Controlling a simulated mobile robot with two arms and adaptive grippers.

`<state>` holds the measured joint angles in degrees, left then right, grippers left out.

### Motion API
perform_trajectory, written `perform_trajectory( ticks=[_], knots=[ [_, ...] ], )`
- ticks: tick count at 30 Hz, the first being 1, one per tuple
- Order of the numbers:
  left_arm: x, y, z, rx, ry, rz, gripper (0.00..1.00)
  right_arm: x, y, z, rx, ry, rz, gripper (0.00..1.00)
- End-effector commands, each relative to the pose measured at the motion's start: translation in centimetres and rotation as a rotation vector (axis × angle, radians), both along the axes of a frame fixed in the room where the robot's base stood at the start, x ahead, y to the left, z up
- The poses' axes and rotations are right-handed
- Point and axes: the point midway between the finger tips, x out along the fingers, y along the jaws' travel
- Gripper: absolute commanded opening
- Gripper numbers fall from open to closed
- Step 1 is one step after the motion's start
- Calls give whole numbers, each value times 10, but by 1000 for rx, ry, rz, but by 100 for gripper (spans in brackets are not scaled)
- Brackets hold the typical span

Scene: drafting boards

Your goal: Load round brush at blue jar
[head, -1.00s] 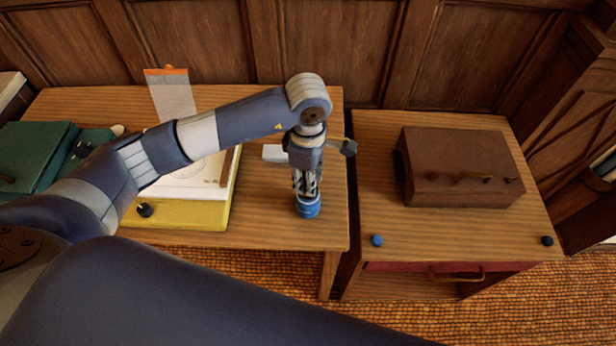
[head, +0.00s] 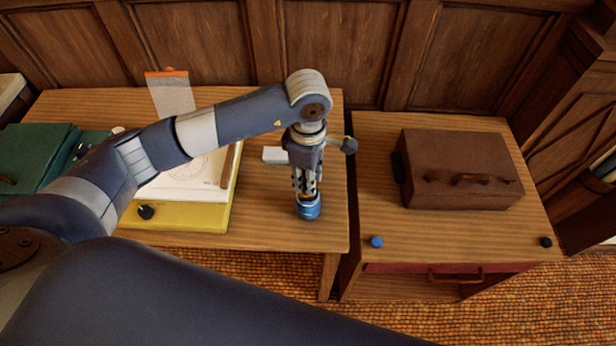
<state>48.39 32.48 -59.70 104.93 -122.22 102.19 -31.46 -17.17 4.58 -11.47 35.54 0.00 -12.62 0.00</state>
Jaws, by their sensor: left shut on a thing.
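The blue jar (head: 308,210) stands on the wooden table near its right front corner. My left gripper (head: 307,192) points straight down directly above the jar, with its fingertips at the jar's mouth. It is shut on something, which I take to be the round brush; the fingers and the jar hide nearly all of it. I cannot tell how deep its tip sits in the jar. My right gripper is not in view.
A yellow board (head: 180,217) with white paper lies left of the jar. A small white block (head: 275,155) lies behind the gripper. A green case (head: 38,155) is at far left. A brown case (head: 462,168) stands on the right cabinet, with a blue knob (head: 376,242) near its front edge.

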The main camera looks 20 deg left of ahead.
Motion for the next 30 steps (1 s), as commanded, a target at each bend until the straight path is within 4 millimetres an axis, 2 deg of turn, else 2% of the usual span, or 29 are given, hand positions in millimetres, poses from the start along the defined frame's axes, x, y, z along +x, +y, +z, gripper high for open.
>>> perform_trajectory(
  ticks=[3,18,30],
  knots=[
    [1,0,13,-1,-2,-1,0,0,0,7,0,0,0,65],
    [1,0,52,0,-3,-1,0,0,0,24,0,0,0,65],
    [0,0,55,-1,-2,0,0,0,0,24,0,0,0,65]
  ],
)
